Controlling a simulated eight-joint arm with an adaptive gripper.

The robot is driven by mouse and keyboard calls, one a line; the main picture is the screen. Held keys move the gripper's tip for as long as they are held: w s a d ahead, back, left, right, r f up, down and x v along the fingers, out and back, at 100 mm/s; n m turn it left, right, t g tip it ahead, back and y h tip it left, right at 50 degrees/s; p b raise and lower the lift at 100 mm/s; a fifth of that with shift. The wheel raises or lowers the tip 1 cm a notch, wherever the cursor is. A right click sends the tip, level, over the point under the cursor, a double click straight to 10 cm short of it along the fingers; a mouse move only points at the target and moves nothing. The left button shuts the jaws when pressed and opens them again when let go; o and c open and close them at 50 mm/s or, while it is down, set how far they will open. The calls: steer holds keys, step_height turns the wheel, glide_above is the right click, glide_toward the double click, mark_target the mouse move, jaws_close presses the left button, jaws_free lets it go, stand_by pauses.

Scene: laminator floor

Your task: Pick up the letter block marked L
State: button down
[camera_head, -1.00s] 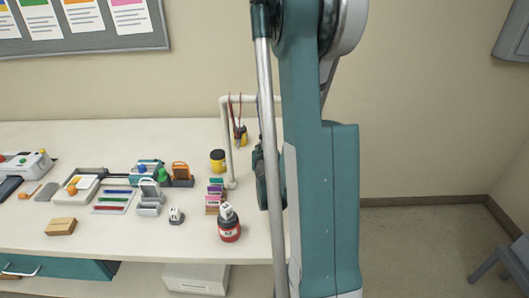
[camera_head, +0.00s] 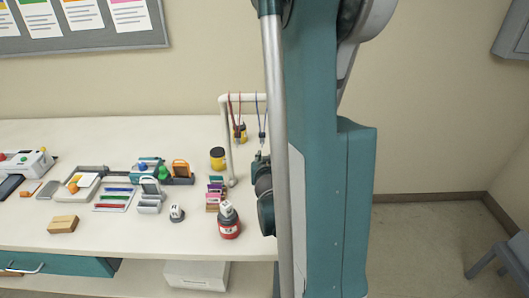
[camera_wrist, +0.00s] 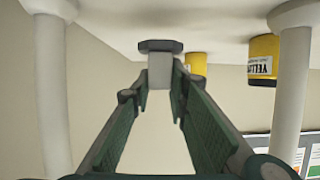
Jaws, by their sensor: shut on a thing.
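In the wrist view, which is upside down, my gripper (camera_wrist: 160,85) has its fingertips closed on a pale grey block (camera_wrist: 160,68) with a dark, wide, angular end. No letter shows on the face turned to me, so I cannot tell whether it is the L block. In the head view my arm hides the fingertips and the held block. A small white block with dark marks (camera_head: 176,210) stands on the table.
A white rack (camera_head: 228,150) with hanging lanyards stands close to my gripper; white posts (camera_wrist: 53,95) flank the wrist view. Yellow jars (camera_head: 217,159) stand near it. A wooden block (camera_head: 62,224) and several trays fill the left. The front table strip is mostly clear.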

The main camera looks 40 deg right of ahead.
steer(key=shift+s+a+b, duration=0.8)
steer(key=shift+s+a, duration=1.45)
steer(key=shift+s, duration=0.2)
steer(key=shift+w+a, duration=0.1)
